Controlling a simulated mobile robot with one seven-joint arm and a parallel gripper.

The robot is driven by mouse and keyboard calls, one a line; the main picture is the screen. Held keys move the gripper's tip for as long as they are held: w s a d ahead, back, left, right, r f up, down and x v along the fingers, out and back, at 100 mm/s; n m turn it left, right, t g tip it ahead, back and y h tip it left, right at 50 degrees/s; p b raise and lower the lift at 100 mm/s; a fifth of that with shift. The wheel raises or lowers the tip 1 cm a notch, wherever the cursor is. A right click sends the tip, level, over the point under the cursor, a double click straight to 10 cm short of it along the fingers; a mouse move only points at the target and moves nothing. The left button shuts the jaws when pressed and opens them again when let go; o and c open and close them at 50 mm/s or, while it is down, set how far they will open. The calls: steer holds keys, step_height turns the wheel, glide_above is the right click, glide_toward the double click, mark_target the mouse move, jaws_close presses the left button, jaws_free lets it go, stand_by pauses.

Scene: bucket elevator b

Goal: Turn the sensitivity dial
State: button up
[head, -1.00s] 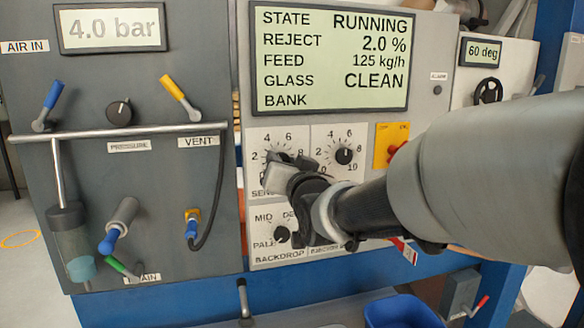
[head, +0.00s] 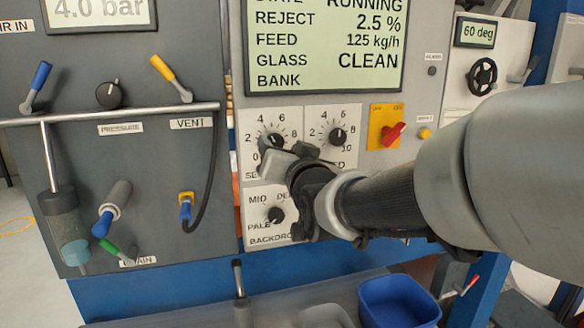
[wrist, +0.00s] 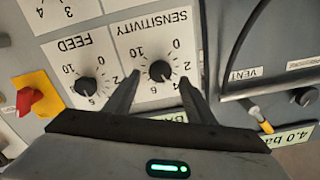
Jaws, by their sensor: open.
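The sensitivity dial (wrist: 160,71) is a black round knob on a white scale plate, upside down in the wrist view. In the head view the dial (head: 271,141) shows just above my gripper (head: 270,155), which hides its lower part and most of its label. In the wrist view my gripper (wrist: 160,78) is open, with one finger on each side of the dial. I cannot tell whether either finger touches it. The exact pointer setting is too small to read surely.
The feed dial (head: 338,136) is close to the right, with a red switch (head: 394,133) beyond it. The backdrop dial (head: 275,214) is just below. The display (head: 325,45) reads REJECT 2.5 %. A blue bin (head: 399,300) stands below.

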steer(key=b+v, duration=0.2)
steer(key=v, duration=1.2)
steer(key=shift+r, duration=0.1)
steer(key=s+d+f+g+h, duration=0.2)
steer(key=s+d+f+g, duration=0.45)
steer(key=f, duration=0.25)
steer(key=s+d+f+g+h, duration=0.3)
steer(key=s+d+f+g, duration=0.2)
steer(key=s+f, duration=0.25)
step_height(320, 180, up, 17)
steer(key=p, duration=1.8)
steer(key=shift+s+d+n, duration=0.15)
steer(key=shift+s+n, duration=0.15)
steer(key=shift+n, duration=0.1)
steer(key=shift+f, duration=0.2)
stand_by(1.7)
